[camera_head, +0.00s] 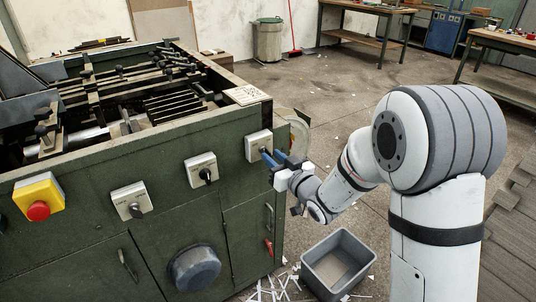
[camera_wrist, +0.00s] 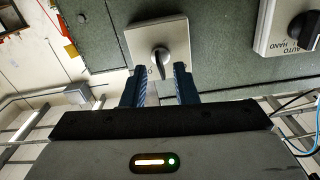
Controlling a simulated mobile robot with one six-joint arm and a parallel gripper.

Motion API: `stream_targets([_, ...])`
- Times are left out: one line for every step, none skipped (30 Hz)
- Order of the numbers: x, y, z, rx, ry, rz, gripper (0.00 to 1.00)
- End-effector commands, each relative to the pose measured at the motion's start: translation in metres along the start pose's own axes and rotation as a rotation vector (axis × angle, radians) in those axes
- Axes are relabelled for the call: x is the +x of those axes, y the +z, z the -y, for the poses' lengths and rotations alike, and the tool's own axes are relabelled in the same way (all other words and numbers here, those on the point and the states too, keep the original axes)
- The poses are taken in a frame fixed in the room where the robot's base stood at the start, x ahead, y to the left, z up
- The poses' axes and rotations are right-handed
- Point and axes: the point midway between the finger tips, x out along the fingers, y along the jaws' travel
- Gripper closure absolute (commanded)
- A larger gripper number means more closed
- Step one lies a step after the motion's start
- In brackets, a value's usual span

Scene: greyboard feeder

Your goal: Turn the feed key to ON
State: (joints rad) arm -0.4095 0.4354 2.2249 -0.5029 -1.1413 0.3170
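The feed key (camera_wrist: 160,60) is a small metallic key on a pale square plate (camera_wrist: 176,34), on the green machine front. In the wrist view its end points down toward my gripper. In the head view its plate (camera_head: 252,149) is the rightmost one, near the machine's corner; my fingers partly cover the key there. My gripper (camera_wrist: 160,82) has blue fingers, apart, one on each side of the key's line. They are close to the plate; I cannot tell whether they touch the key. The plate's lettering is mostly hidden.
An AUTO/HAND selector (camera_wrist: 301,30) is beside the key plate; it also shows in the head view (camera_head: 205,174). Another dark selector (camera_head: 133,207) and a red stop button (camera_head: 38,210) are farther left. A grey bin (camera_head: 323,279) stands on the floor below my arm.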

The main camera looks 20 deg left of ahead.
Motion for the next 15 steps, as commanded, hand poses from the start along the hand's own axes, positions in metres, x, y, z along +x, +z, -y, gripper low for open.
stream_targets([-0.011, 0.0, -0.001, 0.0, 0.004, 0.001, 0.74])
stream_targets([-0.016, 0.0, -0.001, 0.0, 0.004, 0.001, 0.74])
stream_targets([-0.023, 0.0, -0.001, 0.0, 0.004, 0.0, 0.74])
stream_targets([-0.028, 0.0, -0.001, 0.0, 0.004, 0.001, 0.74])
stream_targets([-0.032, 0.0, -0.001, 0.0, 0.004, 0.001, 0.74])
stream_targets([-0.038, 0.0, -0.002, 0.0, 0.004, 0.001, 0.74])
stream_targets([-0.042, 0.0, -0.002, 0.0, 0.003, 0.0, 0.74])
stream_targets([-0.045, 0.0, -0.001, 0.0, 0.003, 0.0, 0.74])
stream_targets([-0.048, 0.0, -0.001, 0.0, 0.004, 0.001, 0.74])
stream_targets([-0.05, 0.0, -0.002, 0.0, 0.004, 0.001, 0.74])
stream_targets([-0.052, 0.0, -0.002, 0.0, 0.003, 0.001, 0.74])
stream_targets([-0.053, 0.0, -0.001, 0.0, 0.003, 0.001, 0.74])
stream_targets([-0.054, 0.0, -0.001, 0.0, 0.003, 0.001, 0.74])
stream_targets([-0.054, 0.0, -0.001, 0.0, 0.003, 0.001, 0.74])
stream_targets([-0.054, 0.0, -0.001, 0.0, 0.002, 0.001, 0.74])
